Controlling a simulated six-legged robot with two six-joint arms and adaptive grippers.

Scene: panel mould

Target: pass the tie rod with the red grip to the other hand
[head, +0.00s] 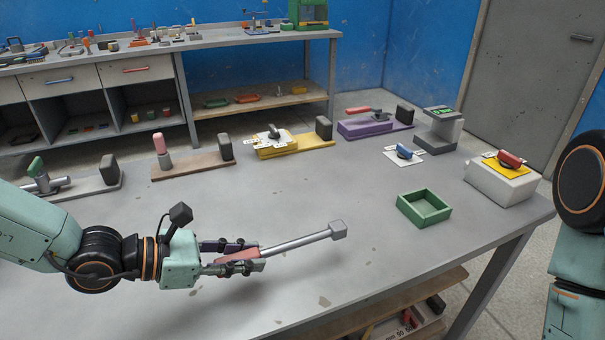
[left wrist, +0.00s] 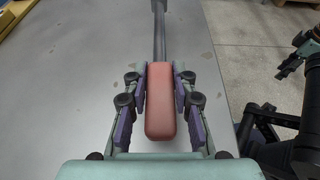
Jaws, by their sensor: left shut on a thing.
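The tie rod (head: 299,243) is a grey metal bar with a red grip (head: 237,256) at one end and a grey block at the other. My left gripper (head: 245,256) is shut on the red grip and holds the rod out over the table, block end pointing right. The left wrist view shows the red grip (left wrist: 160,105) between the two fingers, with the bar running away from me. My right gripper is out of the head view, where only part of the right arm shows at the right edge. A dark gripper part shows at the right edge of the left wrist view (left wrist: 290,68).
A green open tray (head: 424,208) stands on the grey table (head: 330,290) near the right end. A white block with a yellow plate and red handle (head: 508,160) is behind it. Several fixtures line the back edge. The table's middle and front are clear.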

